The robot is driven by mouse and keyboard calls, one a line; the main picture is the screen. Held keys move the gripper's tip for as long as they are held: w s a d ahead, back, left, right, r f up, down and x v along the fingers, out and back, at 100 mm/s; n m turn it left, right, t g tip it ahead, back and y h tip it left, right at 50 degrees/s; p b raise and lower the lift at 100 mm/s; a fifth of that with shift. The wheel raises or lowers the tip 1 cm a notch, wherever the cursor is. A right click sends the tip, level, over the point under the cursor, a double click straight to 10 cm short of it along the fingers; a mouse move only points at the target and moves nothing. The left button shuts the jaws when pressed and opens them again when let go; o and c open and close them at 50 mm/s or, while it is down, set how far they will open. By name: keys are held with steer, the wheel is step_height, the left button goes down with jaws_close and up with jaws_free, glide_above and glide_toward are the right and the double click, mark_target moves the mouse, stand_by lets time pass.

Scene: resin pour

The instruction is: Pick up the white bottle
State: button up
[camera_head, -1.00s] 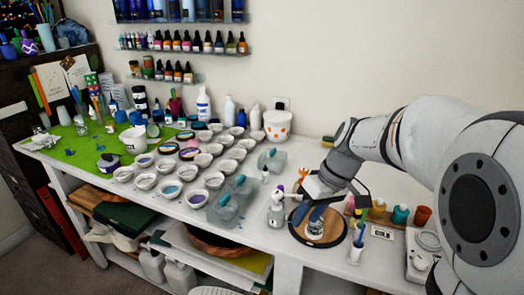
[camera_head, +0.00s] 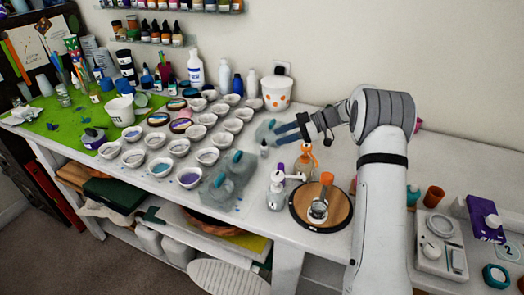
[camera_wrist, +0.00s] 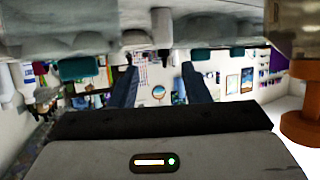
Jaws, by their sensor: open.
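A tall white bottle (camera_head: 195,68) with a blue label stands upright at the back of the table against the wall. A smaller plain white bottle (camera_head: 251,84) stands to its right, beside a dark blue bottle (camera_head: 238,84). A white pump bottle (camera_head: 276,192) stands nearer the front, left of the wooden turntable. My gripper (camera_head: 281,134) is open and empty, held above the table with its fingers pointing left, to the right of the cups. Its two fingers also show apart in the wrist view (camera_wrist: 161,85), with nothing clearly between them.
Several small cups (camera_head: 190,178) fill the table's middle left. A white pot with orange dots (camera_head: 276,93) stands behind my gripper. The round turntable (camera_head: 335,212) holds a small cup. An orange bottle (camera_head: 306,160) stands just below my gripper. A scale (camera_head: 440,240) is at right.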

mark_target(265, 143)
steer(key=p+x, duration=0.1)
steer(key=x, duration=0.2)
steer(key=p+x, duration=0.1)
steer(key=x, duration=0.3)
steer(key=shift+s+d, duration=0.1)
steer(key=shift+s, duration=0.2)
jaws_close()
